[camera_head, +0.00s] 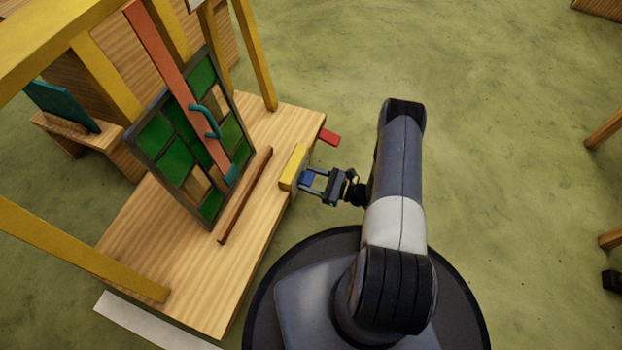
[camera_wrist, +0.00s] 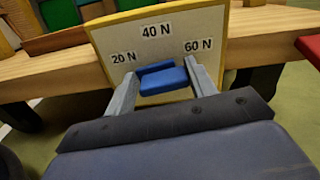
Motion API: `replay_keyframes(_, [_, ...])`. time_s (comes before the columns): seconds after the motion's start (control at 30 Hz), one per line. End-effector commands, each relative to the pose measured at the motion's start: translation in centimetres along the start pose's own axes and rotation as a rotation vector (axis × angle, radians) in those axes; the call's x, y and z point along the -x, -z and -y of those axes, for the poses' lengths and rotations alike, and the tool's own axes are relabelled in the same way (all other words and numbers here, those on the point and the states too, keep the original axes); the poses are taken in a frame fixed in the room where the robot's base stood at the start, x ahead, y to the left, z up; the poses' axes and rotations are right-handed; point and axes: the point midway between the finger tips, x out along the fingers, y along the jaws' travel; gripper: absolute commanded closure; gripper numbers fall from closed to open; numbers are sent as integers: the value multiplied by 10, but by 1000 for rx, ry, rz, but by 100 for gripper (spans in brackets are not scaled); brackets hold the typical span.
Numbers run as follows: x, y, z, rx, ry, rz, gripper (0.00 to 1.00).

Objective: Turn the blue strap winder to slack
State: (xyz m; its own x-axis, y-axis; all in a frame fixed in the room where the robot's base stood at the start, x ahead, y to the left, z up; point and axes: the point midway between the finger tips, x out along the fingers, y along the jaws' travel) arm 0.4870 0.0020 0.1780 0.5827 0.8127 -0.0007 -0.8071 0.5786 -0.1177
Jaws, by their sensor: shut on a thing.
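The blue strap winder (camera_wrist: 163,81) sits in front of a pale dial plate (camera_wrist: 185,46) with a yellow edge, marked 20 N, 40 N and 60 N. My gripper (camera_wrist: 162,82) has a finger on each side of the winder and is shut on it. The winder lies below the 40 N label, slightly tilted. In the head view, my gripper (camera_head: 308,179) reaches the winder at the bench's right edge, beside the yellow plate (camera_head: 293,166). The orange-red strap (camera_head: 180,82) runs down across the leaded panel (camera_head: 158,137) of green panes.
The wooden bench (camera_head: 190,285) carries the panel and a brown strip (camera_head: 245,195). A red tab (camera_head: 329,137) sticks out from the bench behind the dial. Yellow posts (camera_head: 80,250) frame the bench. The green floor to the right is mostly clear.

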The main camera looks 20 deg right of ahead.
Motion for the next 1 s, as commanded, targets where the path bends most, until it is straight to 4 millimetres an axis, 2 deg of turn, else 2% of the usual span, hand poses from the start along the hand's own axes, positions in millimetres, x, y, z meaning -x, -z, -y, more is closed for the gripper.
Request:
replay_keyframes(0.03, [1,1,7,49,15,-5,70])
replay_keyframes(0.5, [1,0,6,360,15,-4,70])
replay_keyframes(1.0, [1,-2,7,435,17,-1,70])
